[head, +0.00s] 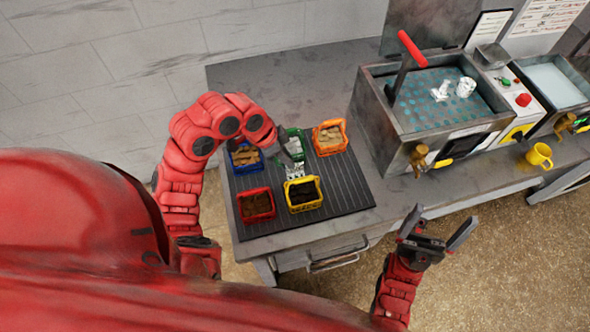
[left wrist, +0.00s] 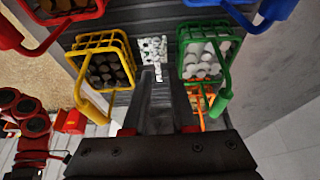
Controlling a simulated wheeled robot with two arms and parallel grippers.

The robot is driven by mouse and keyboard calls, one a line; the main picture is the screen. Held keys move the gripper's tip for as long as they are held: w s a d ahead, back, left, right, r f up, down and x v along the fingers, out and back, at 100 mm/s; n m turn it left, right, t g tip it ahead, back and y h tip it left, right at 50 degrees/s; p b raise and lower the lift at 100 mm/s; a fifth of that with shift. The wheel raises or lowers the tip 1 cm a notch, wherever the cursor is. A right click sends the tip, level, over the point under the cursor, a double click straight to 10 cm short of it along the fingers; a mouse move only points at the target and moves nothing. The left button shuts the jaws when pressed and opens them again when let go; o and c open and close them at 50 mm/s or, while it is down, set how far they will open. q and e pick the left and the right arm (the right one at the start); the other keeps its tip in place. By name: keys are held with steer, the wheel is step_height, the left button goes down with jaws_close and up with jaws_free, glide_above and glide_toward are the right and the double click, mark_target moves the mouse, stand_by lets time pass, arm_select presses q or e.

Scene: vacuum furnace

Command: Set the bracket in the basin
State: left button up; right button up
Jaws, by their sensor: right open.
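The bracket (head: 296,172) is a small pale perforated piece among the coloured baskets on the dark ribbed mat. In the left wrist view the bracket (left wrist: 153,47) lies just past my fingertips, with its narrow stem reaching towards them. My left gripper (head: 292,155) points down at it from above; the fingertips (left wrist: 158,76) meet or nearly meet the stem, and I cannot tell if they grip it. The basin (head: 378,103) is a grey metal tank at the right with a blue perforated floor and white pieces inside. My right gripper (head: 437,236) is open and empty, in front of the bench.
Around the bracket stand blue (head: 245,157), green (head: 290,146), orange (head: 329,137), yellow (head: 303,195) and red (head: 256,205) baskets with contents. A red-handled lever (head: 412,48) rises at the basin's left. A yellow mug (head: 539,155) stands right of the basin's front. Bare bench lies between mat and basin.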

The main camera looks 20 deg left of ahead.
mark_target(295, 171)
arm_select(q)
steer(key=p+x, duration=0.2)
steer(key=x, duration=0.2)
steer(key=shift+s+d+f, duration=0.1)
steer(key=shift+d, duration=0.1)
steer(key=shift+f, duration=0.45)
jaws_close()
stand_by(0.9)
